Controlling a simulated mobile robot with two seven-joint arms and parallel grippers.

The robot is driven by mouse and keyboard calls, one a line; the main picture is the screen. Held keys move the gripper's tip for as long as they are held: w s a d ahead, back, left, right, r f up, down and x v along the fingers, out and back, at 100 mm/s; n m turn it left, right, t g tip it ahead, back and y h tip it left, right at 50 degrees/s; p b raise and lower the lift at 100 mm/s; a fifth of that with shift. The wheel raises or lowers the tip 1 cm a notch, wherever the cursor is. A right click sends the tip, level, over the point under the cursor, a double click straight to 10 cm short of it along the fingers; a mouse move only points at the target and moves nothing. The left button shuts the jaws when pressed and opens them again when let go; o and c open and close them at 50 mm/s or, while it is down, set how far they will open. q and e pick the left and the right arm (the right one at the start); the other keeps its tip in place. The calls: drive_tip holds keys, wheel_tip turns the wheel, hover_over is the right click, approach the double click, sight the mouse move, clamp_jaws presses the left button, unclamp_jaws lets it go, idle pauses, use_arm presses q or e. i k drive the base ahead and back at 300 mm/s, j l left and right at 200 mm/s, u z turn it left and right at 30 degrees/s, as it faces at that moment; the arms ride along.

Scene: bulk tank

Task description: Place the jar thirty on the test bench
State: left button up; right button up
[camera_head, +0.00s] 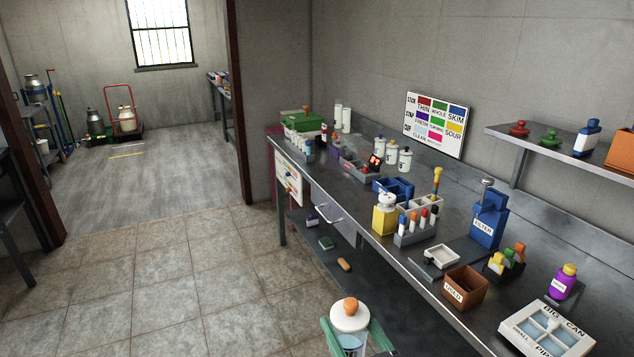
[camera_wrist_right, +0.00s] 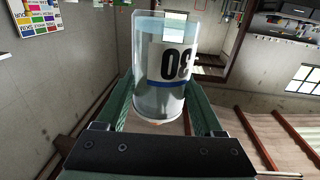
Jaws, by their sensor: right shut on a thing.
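The jar thirty is a clear jar with a white lid (camera_head: 350,314) and an orange knob, at the bottom middle of the head view. In the right wrist view the jar (camera_wrist_right: 160,85) shows pale liquid and a white label reading 30, turned over in that picture. My right gripper (camera_head: 352,338) has its green fingers shut on the jar's sides. It holds the jar upright, apparently off the near edge of the bench. The test bench (camera_head: 345,190) is the long grey metal bench along the right wall. My left gripper is not in view.
On the bench stand a test-tube rack (camera_head: 415,237), a yellow bottle (camera_head: 385,216), an orange-brown box (camera_head: 464,288), a blue dispenser (camera_head: 488,222), a purple bottle (camera_head: 563,283) and a white divided tray (camera_head: 520,318). A wall shelf (camera_head: 552,146) hangs above. Bare metal shows between some items.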

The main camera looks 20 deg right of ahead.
sight(362, 205)
drive_tip(key=i+z, duration=0.1)
drive_tip(key=i, duration=0.85)
drive_tip(key=i+j+z, duration=0.1)
drive_tip(key=i+z, duration=0.15)
drive_tip(key=i+j+z, duration=0.25)
drive_tip(key=i, duration=0.2)
drive_tip(key=i+j+z, duration=0.15)
drive_tip(key=i+z, duration=0.25)
drive_tip(key=i+j+z, duration=0.2)
drive_tip(key=z, duration=0.2)
drive_tip(key=i+j+z, duration=0.2)
drive_tip(key=j+z, duration=0.2)
drive_tip(key=i+j+z, duration=0.15)
drive_tip(key=j, duration=0.15)
drive_tip(key=i+j+z, duration=0.2)
drive_tip(key=j+z, duration=0.15)
drive_tip(key=j, duration=0.25)
